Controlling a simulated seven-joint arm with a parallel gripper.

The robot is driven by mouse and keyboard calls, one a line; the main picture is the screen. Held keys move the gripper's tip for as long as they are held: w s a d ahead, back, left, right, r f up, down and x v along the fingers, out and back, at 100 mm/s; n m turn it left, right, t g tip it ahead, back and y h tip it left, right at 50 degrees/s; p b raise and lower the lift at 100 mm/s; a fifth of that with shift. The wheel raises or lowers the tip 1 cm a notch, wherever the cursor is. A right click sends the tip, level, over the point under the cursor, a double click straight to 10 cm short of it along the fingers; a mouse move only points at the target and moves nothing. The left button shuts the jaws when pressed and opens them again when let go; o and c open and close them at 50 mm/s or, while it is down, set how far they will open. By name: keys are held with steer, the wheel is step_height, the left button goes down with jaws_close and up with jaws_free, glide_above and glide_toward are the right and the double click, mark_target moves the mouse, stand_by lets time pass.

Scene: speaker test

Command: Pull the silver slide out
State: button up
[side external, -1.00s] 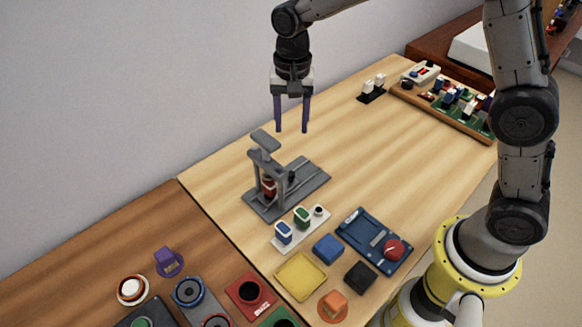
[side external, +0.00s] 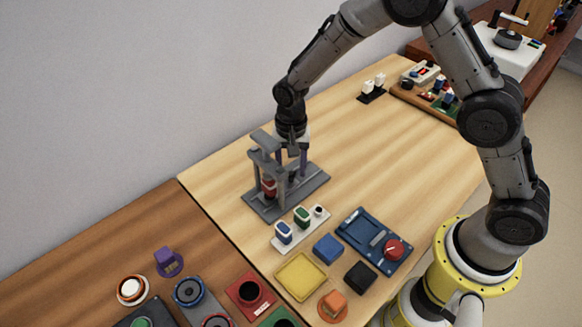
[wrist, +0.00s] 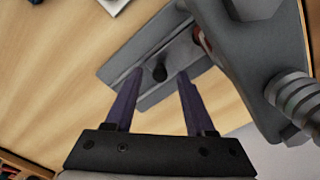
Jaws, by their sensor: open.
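A grey fixture (side external: 318,183) stands on the light wood table, with a tall frame over a red part (side external: 268,187) at its left end. The silver-grey slide (wrist: 178,52) appears to be the flat strip on its base, with a dark upright knob (wrist: 160,73). My gripper (side external: 292,172) is open and lowered over the fixture, just right of its frame. In the wrist view, the purple fingers (wrist: 160,85) point toward the strip, one on each side of the knob, with gaps. Contact cannot be told. The frame partly hides the fingers in the side view.
The fixture's tall frame (wrist: 240,40) rises close beside my right finger in the wrist view. In front are a white strip with coloured switches (side external: 302,230), a blue panel with a red knob (side external: 373,240) and a yellow tray (side external: 301,277).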

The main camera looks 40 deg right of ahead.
steer(key=shift+f, duration=0.2)
jaws_close()
steer(key=shift+r, duration=0.1)
stand_by(1.3)
